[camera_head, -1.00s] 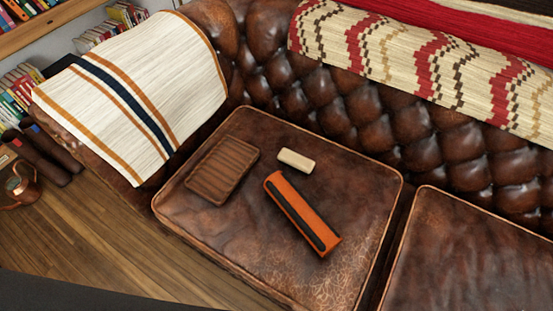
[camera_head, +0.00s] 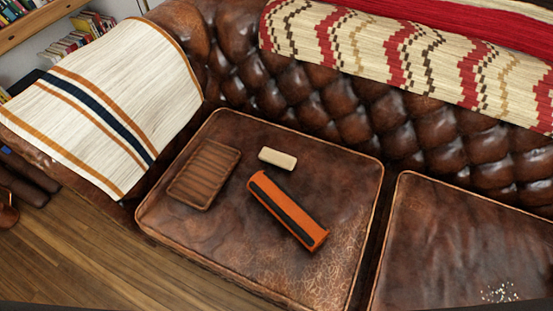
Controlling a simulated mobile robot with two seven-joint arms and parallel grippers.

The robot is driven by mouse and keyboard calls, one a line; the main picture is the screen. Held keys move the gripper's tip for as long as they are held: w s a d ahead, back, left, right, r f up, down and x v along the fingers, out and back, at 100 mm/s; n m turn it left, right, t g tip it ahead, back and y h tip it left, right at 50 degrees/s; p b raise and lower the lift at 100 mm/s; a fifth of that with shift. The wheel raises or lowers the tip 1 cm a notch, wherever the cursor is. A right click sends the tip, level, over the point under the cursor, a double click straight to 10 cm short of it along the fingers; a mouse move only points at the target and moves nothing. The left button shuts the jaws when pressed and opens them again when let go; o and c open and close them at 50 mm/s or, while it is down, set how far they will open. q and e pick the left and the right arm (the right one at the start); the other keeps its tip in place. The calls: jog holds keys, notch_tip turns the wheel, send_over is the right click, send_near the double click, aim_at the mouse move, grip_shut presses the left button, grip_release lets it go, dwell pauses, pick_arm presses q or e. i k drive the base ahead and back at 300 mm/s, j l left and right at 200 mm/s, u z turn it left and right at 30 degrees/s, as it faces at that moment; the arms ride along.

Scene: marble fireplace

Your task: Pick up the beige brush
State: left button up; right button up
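A small beige block, which looks to be the beige brush (camera_head: 278,158), lies on the left seat cushion (camera_head: 240,262) of a brown leather sofa, toward the cushion's back. An orange case-like object with a dark stripe (camera_head: 288,211) lies diagonally just in front of it, apart from it. A brown ribbed wooden tray (camera_head: 204,174) lies to its left, also apart. Nothing covers the beige brush. Neither of my grippers shows in the head view.
The right seat cushion (camera_head: 450,245) holds a patch of pale crumbs (camera_head: 499,292) near its front. A striped white cloth (camera_head: 105,105) covers the left armrest. A patterned blanket (camera_head: 400,55) hangs over the backrest. Wooden floor (camera_head: 75,250) is clear at lower left.

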aim_at(279, 160)
jog(key=i+j+z, duration=0.15)
jog(key=j+z, duration=0.2)
jog(key=j, duration=1.5)
jog(key=k+j+z, duration=0.1)
jog(key=j+z, duration=0.25)
jog(key=j, duration=1.45)
jog(key=i+l, duration=0.2)
jog(key=l, duration=0.15)
jog(key=i+l, duration=0.25)
jog(key=l, duration=0.15)
jog(key=i+l, duration=0.2)
jog(key=l, duration=0.15)
